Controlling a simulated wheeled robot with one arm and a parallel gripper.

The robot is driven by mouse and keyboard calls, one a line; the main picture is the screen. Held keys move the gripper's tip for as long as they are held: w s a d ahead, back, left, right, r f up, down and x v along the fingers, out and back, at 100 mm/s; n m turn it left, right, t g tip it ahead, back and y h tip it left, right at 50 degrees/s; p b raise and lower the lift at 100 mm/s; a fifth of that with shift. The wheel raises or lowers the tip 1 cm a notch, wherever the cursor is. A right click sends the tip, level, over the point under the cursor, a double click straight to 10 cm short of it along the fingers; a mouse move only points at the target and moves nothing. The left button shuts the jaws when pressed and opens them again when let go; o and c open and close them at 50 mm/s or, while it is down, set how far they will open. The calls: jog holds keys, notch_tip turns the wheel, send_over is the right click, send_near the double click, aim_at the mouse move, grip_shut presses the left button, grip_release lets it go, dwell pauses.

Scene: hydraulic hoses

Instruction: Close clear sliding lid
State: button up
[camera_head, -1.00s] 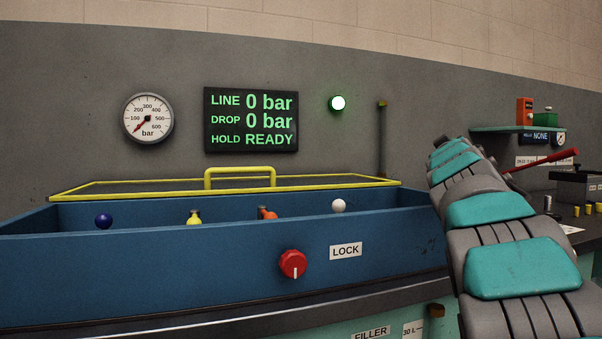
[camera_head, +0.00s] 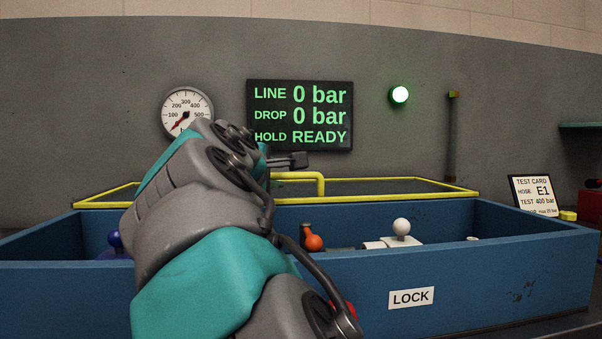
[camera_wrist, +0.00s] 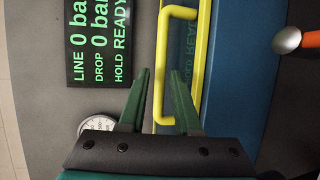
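The clear lid (camera_head: 400,187) has a yellow frame and lies at the back of the blue box (camera_head: 480,275), whose front part is open. Its raised yellow handle (camera_head: 322,184) is partly hidden by my arm in the head view. In the wrist view the handle (camera_wrist: 161,45) stands across the picture beside the lid's yellow edge. My gripper (camera_wrist: 162,76) is open and empty. Its two green fingers appear on either side of the handle's grip bar in that view; I cannot tell whether the bar is between them in depth. The gripper is hard to make out in the head view.
Inside the box are an orange-ended fitting (camera_head: 313,241), a white ball-topped piece (camera_head: 401,228) and a blue ball (camera_head: 114,240). A LOCK label (camera_head: 411,298) is on the front; the red knob is mostly behind my arm. A test card (camera_head: 536,195) stands at right.

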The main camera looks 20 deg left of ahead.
aim_at(287, 195)
jog(key=shift+w+f, duration=0.2)
jog(key=shift+w, duration=0.15)
jog(key=w, duration=0.3)
jog(key=w+f, duration=0.1)
jog(key=w, duration=0.3)
jog(key=shift+a+f+p, duration=0.1)
jog(key=shift+f+p, duration=0.1)
jog(key=shift+p, duration=0.2)
grip_shut()
dwell(0.9)
